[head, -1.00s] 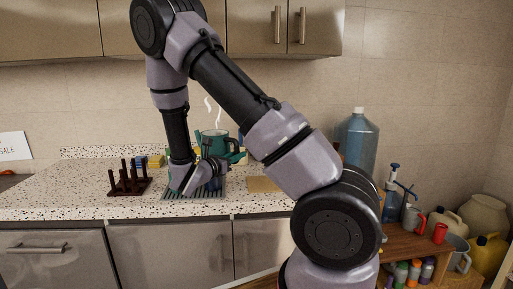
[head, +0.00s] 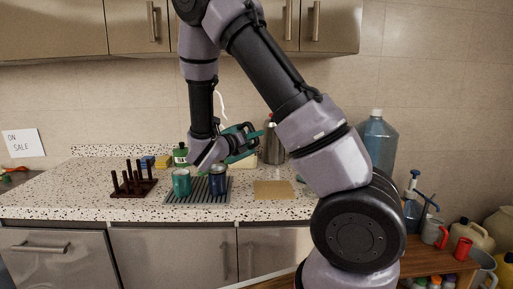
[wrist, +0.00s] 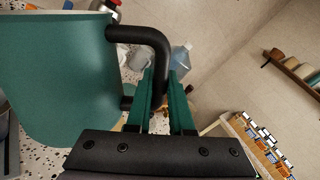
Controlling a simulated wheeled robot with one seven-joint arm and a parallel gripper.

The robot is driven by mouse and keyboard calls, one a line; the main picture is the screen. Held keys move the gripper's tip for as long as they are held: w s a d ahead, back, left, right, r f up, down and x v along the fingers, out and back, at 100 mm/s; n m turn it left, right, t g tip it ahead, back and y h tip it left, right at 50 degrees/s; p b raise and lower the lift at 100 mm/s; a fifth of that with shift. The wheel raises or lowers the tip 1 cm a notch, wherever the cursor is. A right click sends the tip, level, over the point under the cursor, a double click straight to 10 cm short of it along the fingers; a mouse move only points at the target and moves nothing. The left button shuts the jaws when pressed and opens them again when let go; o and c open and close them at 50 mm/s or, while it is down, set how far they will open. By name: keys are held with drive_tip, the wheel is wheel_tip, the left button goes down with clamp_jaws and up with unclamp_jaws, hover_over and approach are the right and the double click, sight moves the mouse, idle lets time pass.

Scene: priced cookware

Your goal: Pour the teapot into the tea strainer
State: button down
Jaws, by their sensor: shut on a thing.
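A green cup (head: 181,183) and a dark blue cup (head: 217,181) stand below on a ridged grey mat (head: 197,198). I cannot make out the tea strainer clearly.
A dark peg rack (head: 133,182) stands left of the mat, and a tan board (head: 273,190) lies to its right. Behind are a green bottle (head: 180,155), a grey flask (head: 272,143) and a large blue bottle (head: 377,143). The front left counter is clear.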

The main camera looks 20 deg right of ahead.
sight(248, 124)
drive_tip(key=r+n, duration=0.1)
drive_tip(key=w+r+n, duration=0.1)
drive_tip(key=a+r+n, duration=0.1)
drive_tip(key=shift+w+a+r, duration=0.1)
drive_tip(key=shift+w+r, duration=0.25)
drive_tip(key=shift+w, duration=0.05)
drive_tip(key=w+n, duration=0.1)
drive_tip(key=w+a+r+n, duration=0.1)
drive_tip(key=w+a+n, duration=0.1)
drive_tip(key=shift+w+r, duration=0.1)
drive_tip(key=shift+r, duration=0.3)
drive_tip(key=w+a+n, duration=0.6)
drive_tip(key=w+n, duration=0.2)
drive_tip(key=w, duration=0.2)
drive_tip(key=shift+w+a+r, duration=0.15)
drive_tip(key=shift+a+r, duration=0.1)
drive_tip(key=shift+a, duration=0.05)
idle(4.9)
